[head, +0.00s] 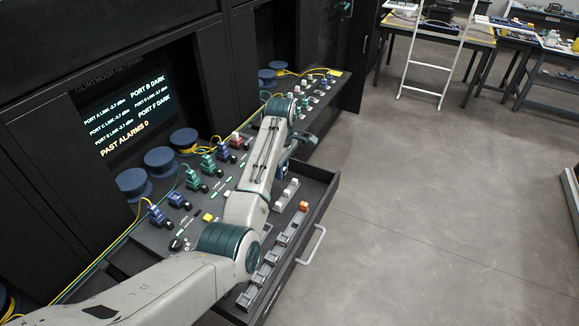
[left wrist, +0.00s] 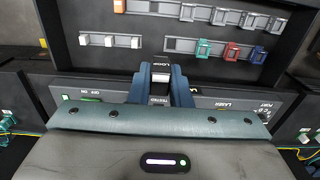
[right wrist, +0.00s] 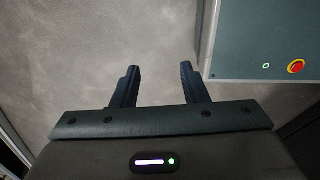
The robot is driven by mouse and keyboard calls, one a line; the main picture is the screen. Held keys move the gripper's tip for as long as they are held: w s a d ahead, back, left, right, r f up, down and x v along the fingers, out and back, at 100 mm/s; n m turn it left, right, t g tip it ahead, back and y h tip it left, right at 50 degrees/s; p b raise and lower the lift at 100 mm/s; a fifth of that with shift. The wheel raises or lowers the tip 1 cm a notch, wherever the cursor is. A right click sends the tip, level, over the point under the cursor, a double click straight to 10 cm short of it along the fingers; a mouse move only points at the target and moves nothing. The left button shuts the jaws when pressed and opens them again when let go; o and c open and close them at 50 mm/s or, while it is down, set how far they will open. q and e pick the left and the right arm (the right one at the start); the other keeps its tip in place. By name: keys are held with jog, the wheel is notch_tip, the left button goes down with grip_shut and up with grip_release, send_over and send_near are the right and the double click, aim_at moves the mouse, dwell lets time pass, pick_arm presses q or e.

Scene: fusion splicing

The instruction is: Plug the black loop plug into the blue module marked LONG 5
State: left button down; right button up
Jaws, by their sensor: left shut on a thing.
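My left gripper (left wrist: 160,74) is shut on a small dark piece with a pale end (left wrist: 160,77), which looks like the black loop plug; the fingers hide most of it. It is held over the console near its open drawer. In the head view the left gripper (head: 290,152) is partly hidden by my arm. Blue modules (head: 157,214) and (head: 178,201) stand on the console's left part, and another blue one (head: 223,152) stands farther along. The LONG 5 marking is not legible. My right gripper (right wrist: 158,88) is open and empty above bare floor.
The open drawer (head: 327,192) holds white caps (head: 287,193), an orange piece (head: 304,206) and grey rails (head: 268,262). Green modules (head: 192,180), blue spools (head: 161,160) and yellow cables line the console. A screen (head: 118,118) shows port readings. A cabinet with a red button (right wrist: 296,67) stands beside my right gripper.

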pick_arm(q)
jog(key=s+a, duration=0.2)
jog(key=a, duration=1.5)
jog(key=s+a, duration=0.2)
jog(key=a, duration=1.6)
jog(key=shift+d+f+b, duration=0.2)
jog(key=shift+f+b, duration=0.1)
jog(key=shift+f, duration=2.95)
pick_arm(e)
jog(key=w, duration=0.1)
jog(key=w+a, duration=0.1)
jog(key=shift+w+f, duration=0.3)
